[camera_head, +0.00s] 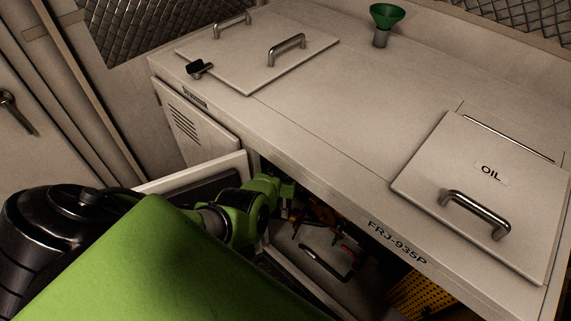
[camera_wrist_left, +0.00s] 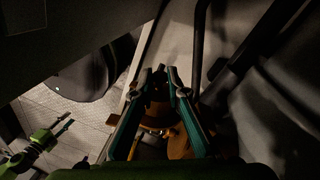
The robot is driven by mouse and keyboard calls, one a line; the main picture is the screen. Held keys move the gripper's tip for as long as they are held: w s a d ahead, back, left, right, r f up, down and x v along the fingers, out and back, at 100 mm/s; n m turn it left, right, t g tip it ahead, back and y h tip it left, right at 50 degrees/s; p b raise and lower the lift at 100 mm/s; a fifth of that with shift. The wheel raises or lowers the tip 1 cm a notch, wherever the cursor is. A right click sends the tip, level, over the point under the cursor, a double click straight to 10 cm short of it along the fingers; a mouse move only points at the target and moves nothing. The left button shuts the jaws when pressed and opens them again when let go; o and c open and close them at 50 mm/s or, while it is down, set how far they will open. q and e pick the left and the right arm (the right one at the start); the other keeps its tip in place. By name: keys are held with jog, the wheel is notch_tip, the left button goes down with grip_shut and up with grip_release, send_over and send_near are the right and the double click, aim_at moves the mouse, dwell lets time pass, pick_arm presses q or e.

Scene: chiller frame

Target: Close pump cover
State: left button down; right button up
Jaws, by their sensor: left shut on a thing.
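My left gripper (camera_head: 288,193) reaches into the open front of the cabinet, below the counter edge. In the left wrist view its two green fingers (camera_wrist_left: 158,74) are closed in on a dark rounded part (camera_wrist_left: 158,92), mostly hidden between them. I cannot tell whether this part belongs to the pump cover. Orange-brown parts (camera_head: 318,212) lie just beyond the gripper inside the cabinet, and also show below the fingertips in the left wrist view (camera_wrist_left: 180,143). A green limb with dark ends (camera_wrist_left: 40,142), at the lower left there, may be my right arm; its jaws are unclear.
The cabinet door (camera_head: 238,163) stands open left of my arm. Above, the counter has a flat panel with handles (camera_head: 240,62), an OIL lid (camera_head: 445,170) lying flat and a green funnel (camera_head: 387,14). A yellow perforated part (camera_head: 415,297) is at the lower right.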

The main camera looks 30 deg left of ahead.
pick_arm(q)
jog(key=shift+s+d+n, duration=0.1)
jog(key=shift+d+n, duration=0.1)
jog(key=shift+n, duration=0.2)
pick_arm(e)
jog(key=shift+a+r, duration=0.3)
jog(key=shift+a, duration=0.4)
jog(key=shift+d, duration=0.35)
pick_arm(q)
jog(key=c, duration=2)
grip_release()
pick_arm(e)
jog(key=shift+d, duration=0.15)
jog(key=shift+f, duration=0.1)
